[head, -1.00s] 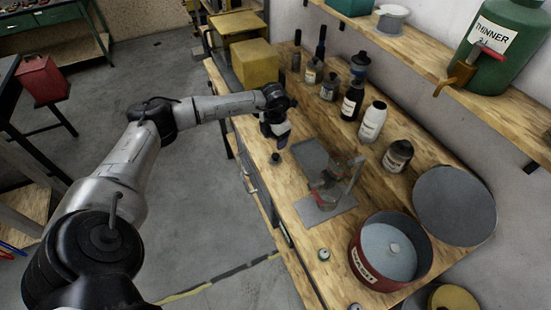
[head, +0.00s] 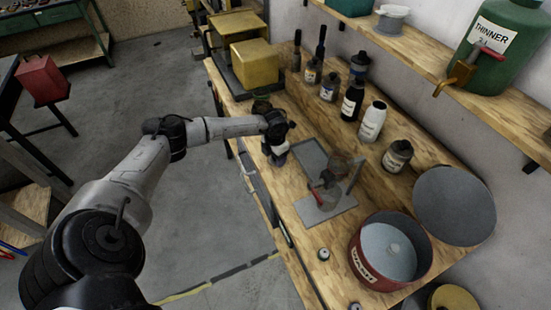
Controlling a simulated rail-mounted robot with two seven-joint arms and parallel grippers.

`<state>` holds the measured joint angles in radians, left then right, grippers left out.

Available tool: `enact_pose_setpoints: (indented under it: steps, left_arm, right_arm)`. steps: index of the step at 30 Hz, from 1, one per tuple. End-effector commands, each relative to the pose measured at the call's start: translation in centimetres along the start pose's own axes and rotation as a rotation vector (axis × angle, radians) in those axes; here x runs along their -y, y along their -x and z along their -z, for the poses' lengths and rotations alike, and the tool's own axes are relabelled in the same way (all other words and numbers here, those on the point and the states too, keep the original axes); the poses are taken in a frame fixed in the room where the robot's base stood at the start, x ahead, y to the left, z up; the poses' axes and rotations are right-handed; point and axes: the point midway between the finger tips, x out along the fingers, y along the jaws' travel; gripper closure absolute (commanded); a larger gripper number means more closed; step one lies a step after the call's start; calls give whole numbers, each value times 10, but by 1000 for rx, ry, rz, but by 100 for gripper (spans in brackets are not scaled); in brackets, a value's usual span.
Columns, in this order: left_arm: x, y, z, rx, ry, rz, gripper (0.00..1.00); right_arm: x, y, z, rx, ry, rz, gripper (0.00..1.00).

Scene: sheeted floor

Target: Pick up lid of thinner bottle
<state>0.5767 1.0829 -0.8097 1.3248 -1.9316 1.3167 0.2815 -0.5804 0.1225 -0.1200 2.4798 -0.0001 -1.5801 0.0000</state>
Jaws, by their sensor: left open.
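My left gripper (head: 277,160) points down at the near-left edge of the workbench, just left of a grey metal plate. It is open; its fingertips are small and dark here. A small dark cap-like thing stood at this spot a second ago; the gripper now covers it, and I cannot tell whether the fingers touch it. The large green thinner bottle (head: 506,52), labelled "THINNER 2 L", stands on the wall shelf at the upper right with a brass tap. Its top is cut off by the frame. My right gripper is out of view.
The grey plate (head: 326,208) carries a glass-like vessel and stand. Several bottles, including a white one (head: 371,124), stand behind it. A red wash tub (head: 366,268) and round grey lid (head: 455,206) are at right. A small round pale-topped thing (head: 324,254) sits near the front edge.

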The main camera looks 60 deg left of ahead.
Motion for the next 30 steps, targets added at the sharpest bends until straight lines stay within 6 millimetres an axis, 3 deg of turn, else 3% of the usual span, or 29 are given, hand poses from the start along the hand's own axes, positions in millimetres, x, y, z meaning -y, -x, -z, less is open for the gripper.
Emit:
enact_pose_setpoints:
  steps: [7, 23, 30]
  left_arm:
    - [0, -1, 0, 0, 0, -1, 39]
    - [0, -1, 0, -1, 0, 0, 90]
    - [0, -1, 0, -1, 0, 0, 92]
  right_arm:
    - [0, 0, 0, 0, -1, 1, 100]
    - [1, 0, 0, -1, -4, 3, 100]
    - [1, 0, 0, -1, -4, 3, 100]
